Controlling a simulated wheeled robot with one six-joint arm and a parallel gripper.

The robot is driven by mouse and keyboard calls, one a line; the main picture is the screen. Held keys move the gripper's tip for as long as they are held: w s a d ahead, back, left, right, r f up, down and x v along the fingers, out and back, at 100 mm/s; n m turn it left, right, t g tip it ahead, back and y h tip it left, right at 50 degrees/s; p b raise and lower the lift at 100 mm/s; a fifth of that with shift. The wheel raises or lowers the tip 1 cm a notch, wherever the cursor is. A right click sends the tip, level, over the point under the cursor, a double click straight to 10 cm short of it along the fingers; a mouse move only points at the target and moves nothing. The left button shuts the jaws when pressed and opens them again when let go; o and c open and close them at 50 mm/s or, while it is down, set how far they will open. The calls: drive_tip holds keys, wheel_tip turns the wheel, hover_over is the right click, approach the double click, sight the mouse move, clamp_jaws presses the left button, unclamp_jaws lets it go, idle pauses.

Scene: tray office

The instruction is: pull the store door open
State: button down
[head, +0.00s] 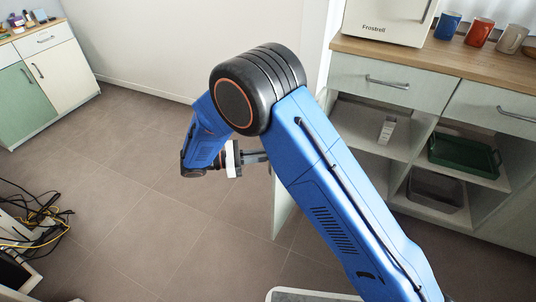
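My gripper (258,156) is at the left of my blue arm, pointing right. The ends of its fingers meet the edge of my arm in the picture, so I cannot see whether they are open or shut, or touching anything. A pale green upright panel (283,212) shows just below the fingers, partly hidden behind my arm. It looks like a cabinet door standing out from the unit on the right, but its handle and hinge are hidden. I cannot tell for sure that it is the store door.
The right-hand unit has a wooden top (440,57), two drawers and open shelves with a green tray (464,155), a grey bin (434,188) and a small white box (387,130). Cables (40,218) lie at the left. Brown floor (130,180) between is clear.

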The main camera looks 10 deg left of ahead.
drive_tip(key=shift+w+d, duration=0.2)
drive_tip(key=shift+w, duration=0.1)
drive_tip(key=c, duration=1.9)
unclamp_jaws()
drive_tip(key=shift+d+f, duration=0.1)
drive_tip(key=shift+o, duration=0.2)
drive_tip(key=shift+s, duration=0.15)
drive_tip(key=shift+a, duration=0.25)
